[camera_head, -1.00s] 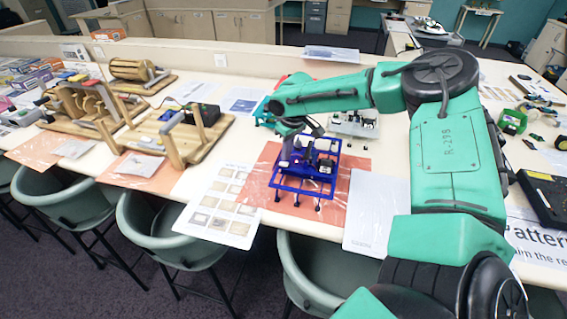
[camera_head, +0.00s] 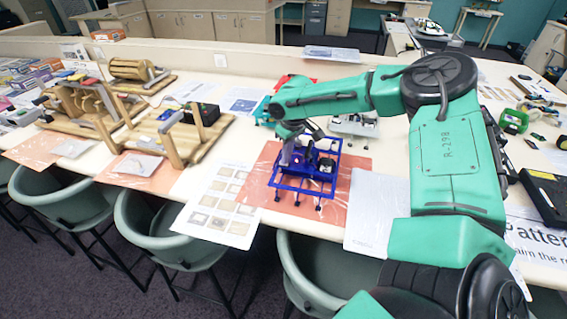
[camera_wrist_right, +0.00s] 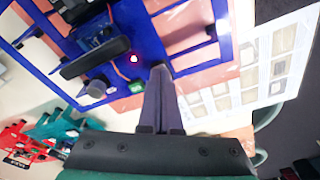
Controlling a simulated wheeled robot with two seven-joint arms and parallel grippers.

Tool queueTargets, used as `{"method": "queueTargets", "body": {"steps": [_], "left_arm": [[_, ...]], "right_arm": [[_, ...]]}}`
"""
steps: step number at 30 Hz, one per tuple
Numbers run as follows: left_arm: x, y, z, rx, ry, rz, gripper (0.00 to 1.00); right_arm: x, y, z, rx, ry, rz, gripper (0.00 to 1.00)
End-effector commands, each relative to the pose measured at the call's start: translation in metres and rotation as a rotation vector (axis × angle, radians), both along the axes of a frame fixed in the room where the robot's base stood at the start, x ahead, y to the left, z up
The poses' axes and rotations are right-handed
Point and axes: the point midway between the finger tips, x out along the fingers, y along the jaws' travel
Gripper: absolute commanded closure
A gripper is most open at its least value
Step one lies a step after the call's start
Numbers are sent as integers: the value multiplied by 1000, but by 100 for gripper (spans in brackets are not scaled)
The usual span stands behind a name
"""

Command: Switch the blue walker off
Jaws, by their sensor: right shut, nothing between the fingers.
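The blue walker (camera_head: 304,184), an open blue frame on several thin legs, stands on an orange mat (camera_head: 256,190) on the table. My right gripper (camera_head: 291,164) is shut and empty, pointing down at the walker's left part. In the right wrist view the closed fingertips (camera_wrist_right: 160,70) are at the blue frame (camera_wrist_right: 200,72). A small glowing red-white light (camera_wrist_right: 134,58) shows on the frame just left of the fingertips. A dark bar-like part (camera_wrist_right: 95,58) lies further left. I cannot tell whether the tips touch the walker. My left gripper is out of view.
A white walker (camera_head: 352,126) stands behind the blue one, partly hidden by my arm, and a teal one (camera_head: 262,110) is behind left. A picture sheet (camera_head: 217,205) lies left, a pale sheet (camera_head: 378,212) right. Wooden machines (camera_head: 180,135) stand further left.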

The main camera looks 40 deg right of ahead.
Motion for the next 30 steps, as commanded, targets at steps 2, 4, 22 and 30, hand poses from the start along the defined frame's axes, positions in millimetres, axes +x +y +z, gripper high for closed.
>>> {"method": "queueTargets", "body": {"steps": [2,4,22,30], "left_arm": [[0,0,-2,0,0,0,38],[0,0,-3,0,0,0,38],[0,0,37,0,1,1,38],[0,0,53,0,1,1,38]], "right_arm": [[0,0,-2,0,0,0,100],[0,0,-3,0,0,0,100],[0,0,48,1,-1,0,100],[0,0,70,1,0,0,100]]}}
